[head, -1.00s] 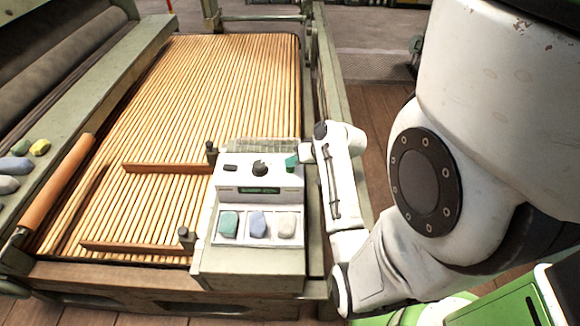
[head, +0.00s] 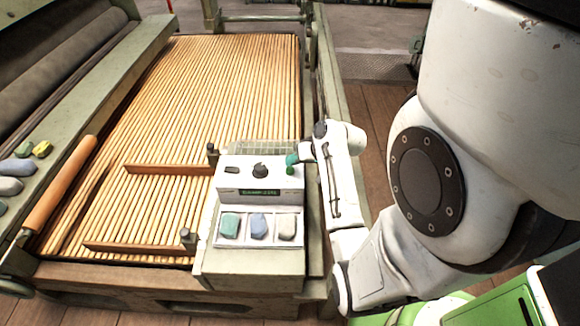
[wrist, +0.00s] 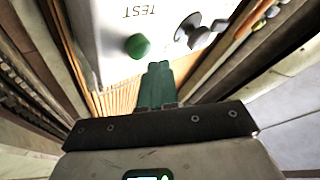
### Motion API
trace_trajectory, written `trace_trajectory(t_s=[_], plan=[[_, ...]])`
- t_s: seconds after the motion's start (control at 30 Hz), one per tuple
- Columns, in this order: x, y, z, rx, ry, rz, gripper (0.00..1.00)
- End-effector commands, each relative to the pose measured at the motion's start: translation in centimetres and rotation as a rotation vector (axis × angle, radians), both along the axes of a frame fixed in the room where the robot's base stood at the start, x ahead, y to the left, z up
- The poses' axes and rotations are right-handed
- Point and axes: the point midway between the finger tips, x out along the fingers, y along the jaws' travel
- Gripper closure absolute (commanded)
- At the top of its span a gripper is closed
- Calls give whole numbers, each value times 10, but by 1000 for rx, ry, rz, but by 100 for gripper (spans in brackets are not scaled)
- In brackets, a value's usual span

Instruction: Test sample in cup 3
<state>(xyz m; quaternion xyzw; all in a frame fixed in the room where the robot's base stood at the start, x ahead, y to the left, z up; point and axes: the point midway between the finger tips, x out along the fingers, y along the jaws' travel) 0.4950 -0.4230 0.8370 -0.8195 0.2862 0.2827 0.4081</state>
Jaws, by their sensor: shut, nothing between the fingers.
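The tester (head: 230,184) is a pale box with a dark knob (head: 260,170), a small lit green display (head: 259,192) and a green button (head: 290,169). Its front tray (head: 245,244) holds three samples: green (head: 230,226), blue (head: 258,226) and whitish (head: 287,227). Cup numbers and display text are too small to read. My gripper (head: 291,159) is shut and empty at the tester's right back edge, just behind the button. In the wrist view its green fingers (wrist: 156,82) lie together, close to the round green button (wrist: 137,46) beside the word TEST; the knob (wrist: 188,30) is to the right.
The tester stands at the front right of a slatted bed (head: 220,90). Two wooden bars (head: 170,169) lie left of it, with dark posts at their ends. Several coloured stones (head: 15,167) rest on the left ledge. A wire rack (head: 265,147) is behind the tester.

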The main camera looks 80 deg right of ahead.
Motion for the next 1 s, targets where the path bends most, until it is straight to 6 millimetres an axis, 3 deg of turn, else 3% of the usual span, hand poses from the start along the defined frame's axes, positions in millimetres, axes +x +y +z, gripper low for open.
trace_trajectory(t_s=[0.27, 0.8, 1.0], plan=[[0, 0, 1, 0, 0, 0, 100], [0, 0, 47, 0, 0, 0, 100], [0, 0, 50, 0, 0, 0, 100]])
